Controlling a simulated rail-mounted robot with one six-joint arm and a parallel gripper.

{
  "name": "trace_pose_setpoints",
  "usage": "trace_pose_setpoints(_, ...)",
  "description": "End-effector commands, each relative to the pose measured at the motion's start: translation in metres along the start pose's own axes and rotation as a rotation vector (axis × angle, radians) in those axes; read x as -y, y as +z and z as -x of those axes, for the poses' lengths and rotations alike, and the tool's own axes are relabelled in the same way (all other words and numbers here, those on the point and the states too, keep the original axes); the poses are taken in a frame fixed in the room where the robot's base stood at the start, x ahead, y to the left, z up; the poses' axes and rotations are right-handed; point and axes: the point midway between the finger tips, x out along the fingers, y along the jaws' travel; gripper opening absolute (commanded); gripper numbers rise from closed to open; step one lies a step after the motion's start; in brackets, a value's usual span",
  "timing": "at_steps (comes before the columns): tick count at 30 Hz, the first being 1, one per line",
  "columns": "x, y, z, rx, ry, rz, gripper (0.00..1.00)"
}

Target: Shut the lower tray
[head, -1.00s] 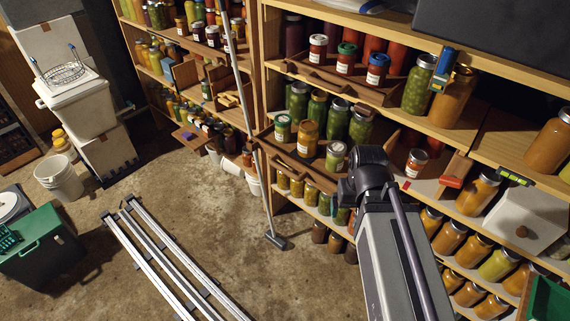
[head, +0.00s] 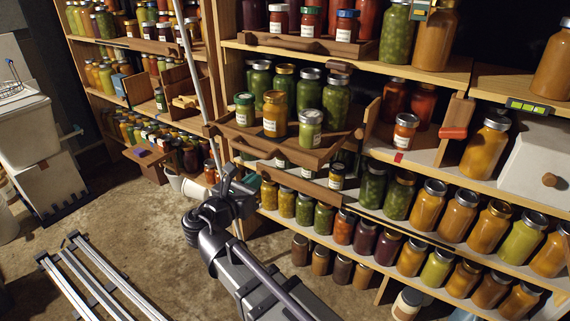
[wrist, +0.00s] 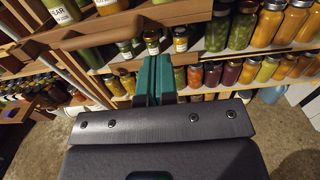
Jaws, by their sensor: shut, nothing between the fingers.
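Two wooden trays sit one above the other in the middle shelf bay. The tray with green and yellow jars (head: 322,151) stands out from its shelf in the head view. Its underside and front (wrist: 130,24) cross the top of the wrist view. Beneath it is a lower wooden front (head: 307,183) with small labelled jars (wrist: 151,42) behind it. I cannot tell how far this one stands out. My gripper (head: 252,184) is near its left end, with teal fingers (wrist: 153,77) shut and empty. I cannot tell whether they touch anything.
Another tray (head: 345,48) with small jars is on the shelf above. Rows of jars (head: 440,205) fill the shelves at right and below. A pole (head: 188,65) leans left of the bay. Bare concrete floor (head: 130,240) lies in front, with metal rails (head: 85,285) at lower left.

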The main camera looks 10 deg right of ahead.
Motion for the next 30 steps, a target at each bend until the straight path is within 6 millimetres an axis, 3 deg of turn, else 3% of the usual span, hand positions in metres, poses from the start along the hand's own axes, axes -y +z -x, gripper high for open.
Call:
trace_pose_setpoints(5, 0.000, 0.000, -0.009, -0.002, -0.002, -0.002, 0.00)
trace_pose_setpoints(8, 0.000, -0.001, -0.024, -0.002, -0.005, -0.003, 0.00)
trace_pose_setpoints(22, 0.001, -0.001, -0.122, -0.003, -0.006, -0.005, 0.00)
trace_pose_setpoints(30, 0.001, -0.001, -0.141, -0.004, -0.003, -0.005, 0.00)
